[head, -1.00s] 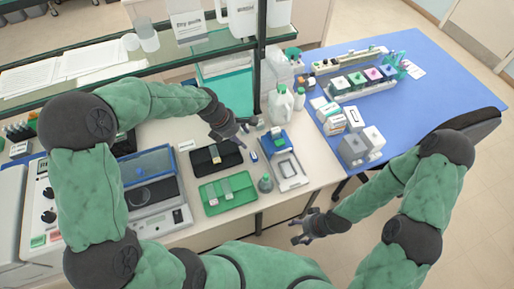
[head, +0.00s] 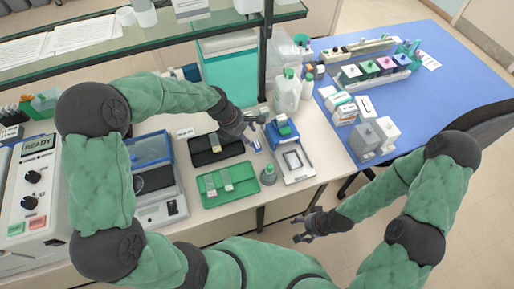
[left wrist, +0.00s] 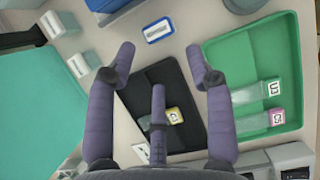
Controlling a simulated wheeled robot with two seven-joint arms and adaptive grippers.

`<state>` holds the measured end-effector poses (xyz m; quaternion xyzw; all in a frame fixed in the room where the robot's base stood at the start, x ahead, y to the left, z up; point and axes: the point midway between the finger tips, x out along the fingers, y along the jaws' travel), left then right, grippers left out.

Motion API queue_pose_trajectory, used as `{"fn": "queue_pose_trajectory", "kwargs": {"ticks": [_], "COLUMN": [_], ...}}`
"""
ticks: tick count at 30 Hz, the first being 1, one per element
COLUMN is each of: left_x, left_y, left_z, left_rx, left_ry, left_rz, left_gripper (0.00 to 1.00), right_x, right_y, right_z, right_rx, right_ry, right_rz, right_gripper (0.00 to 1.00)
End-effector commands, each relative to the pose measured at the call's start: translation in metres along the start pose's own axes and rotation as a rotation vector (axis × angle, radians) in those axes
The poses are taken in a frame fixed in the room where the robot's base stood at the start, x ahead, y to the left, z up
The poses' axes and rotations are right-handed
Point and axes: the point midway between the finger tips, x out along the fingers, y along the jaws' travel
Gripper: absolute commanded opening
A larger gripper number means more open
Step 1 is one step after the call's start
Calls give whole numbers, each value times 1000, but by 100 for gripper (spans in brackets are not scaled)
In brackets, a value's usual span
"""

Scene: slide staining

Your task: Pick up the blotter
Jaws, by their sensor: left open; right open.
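A blue block with a pale part, which looks like the blotter (head: 281,130), stands at the back of a white tray on the bench. In the left wrist view, only a blue piece (left wrist: 106,6) of it shows at the top edge. My left gripper (head: 246,132) is open and empty, above the right end of the black slide tray (head: 205,156), left of the blotter and apart from it. In the left wrist view its spread fingers (left wrist: 160,62) are over the black tray. My right gripper (head: 306,226) is open and empty, off the bench's front edge.
A small blue-rimmed item (head: 256,145) lies between the black tray and the white tray (head: 297,174). A green tray (head: 205,190) with slides and a grey flask (head: 268,175) are nearer me. White jugs (head: 287,95) stand behind. A blue table (head: 450,75) with bottles is at right.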

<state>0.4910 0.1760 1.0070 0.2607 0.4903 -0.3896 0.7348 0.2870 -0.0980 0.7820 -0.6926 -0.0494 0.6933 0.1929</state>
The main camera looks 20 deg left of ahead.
Motion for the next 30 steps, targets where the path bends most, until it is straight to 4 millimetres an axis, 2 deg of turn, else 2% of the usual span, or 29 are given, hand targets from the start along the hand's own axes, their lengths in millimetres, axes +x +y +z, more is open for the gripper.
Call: {"fn": "queue_pose_trajectory", "kwargs": {"ticks": [4,13,21,29,30], "left_x": [26,48,84,88,88], "left_y": [-1,0,2,3,3], "left_z": [-1,0,2,3,3], "left_rx": [0,1,2,1,1], "left_ry": [2,2,1,0,0], "left_rz": [-5,-3,-3,-1,-1], "left_gripper": [53,53,53,53,50], "right_x": [5,9,18,18,18], "right_y": [2,3,7,7,6], "right_z": [0,0,-1,-1,-1], "right_rx": [0,0,0,0,0], "right_ry": [0,0,0,0,0], "right_rz": [0,0,0,0,0], "right_gripper": [72,72,72,72,72]}}
